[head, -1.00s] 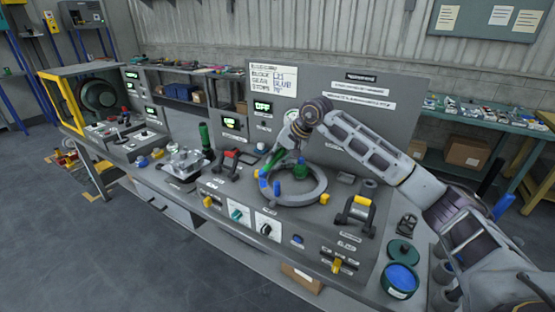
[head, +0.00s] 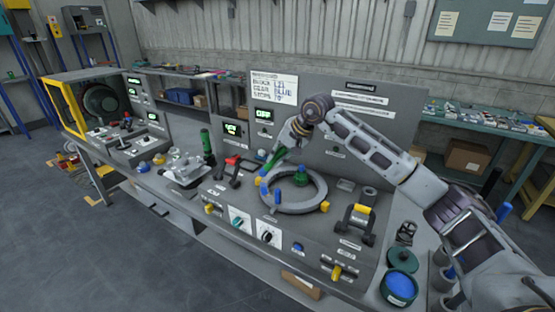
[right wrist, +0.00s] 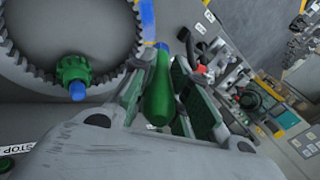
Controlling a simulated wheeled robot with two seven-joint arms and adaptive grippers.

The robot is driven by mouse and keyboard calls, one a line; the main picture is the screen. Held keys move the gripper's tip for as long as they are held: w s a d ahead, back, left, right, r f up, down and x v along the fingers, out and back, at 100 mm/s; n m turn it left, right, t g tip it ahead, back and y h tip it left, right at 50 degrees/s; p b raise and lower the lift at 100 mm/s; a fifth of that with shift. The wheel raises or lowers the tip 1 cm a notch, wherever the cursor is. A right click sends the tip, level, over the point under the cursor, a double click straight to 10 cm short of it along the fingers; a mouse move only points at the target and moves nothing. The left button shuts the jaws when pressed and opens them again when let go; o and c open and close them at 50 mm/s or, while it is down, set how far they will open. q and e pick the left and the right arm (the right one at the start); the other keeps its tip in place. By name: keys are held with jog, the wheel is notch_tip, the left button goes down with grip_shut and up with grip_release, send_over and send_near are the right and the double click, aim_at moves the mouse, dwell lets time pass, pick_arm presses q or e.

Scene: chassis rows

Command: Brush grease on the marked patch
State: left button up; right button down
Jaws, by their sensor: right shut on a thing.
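My right gripper (head: 274,160) is shut on a green-handled brush, above the left rear side of the ring gear (head: 320,199). In the right wrist view the green brush handle (right wrist: 159,98) sits between the fingers, with a blue tip beyond it. The toothed ring gear (right wrist: 110,85) lies left of the brush there, with a blue marked patch (right wrist: 147,14) on its rim. I cannot tell whether the bristles touch the ring. A small green gear with a blue peg (right wrist: 75,75) stands inside the ring. An open pot of blue grease (head: 400,284) stands at the front right.
A green lid (head: 403,258) lies behind the pot. A yellow-topped black clamp (head: 358,222) stands right of the ring, and a red-and-black lever (head: 230,170) stands left of it. Knobs line the front. A tall panel (head: 350,120) rises behind the ring.

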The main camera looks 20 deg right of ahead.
jog(key=shift+r+p, duration=0.55)
jog(key=shift+r, duration=0.75)
jog(key=shift+r+p, duration=0.8)
jog(key=shift+r, duration=0.7)
jog(key=shift+f, duration=0.2)
jog(key=shift+s+a+f+p, duration=0.15)
jog(key=shift+s+f+p, duration=0.2)
jog(key=shift+f+p, duration=0.45)
notch_tip(320, 180, down, 2)
jog(key=s+a+p, duration=0.2)
jog(key=a+p, duration=0.1)
jog(key=p, duration=0.4)
jog(key=shift+w+d+r+p, duration=0.15)
jog(key=shift+w+d+r, duration=0.4)
jog(key=shift+w+d, duration=0.25)
jog(key=shift+w+d+r+p, duration=0.15)
jog(key=shift+w+d+r, duration=0.45)
jog(key=shift+d, duration=0.25)
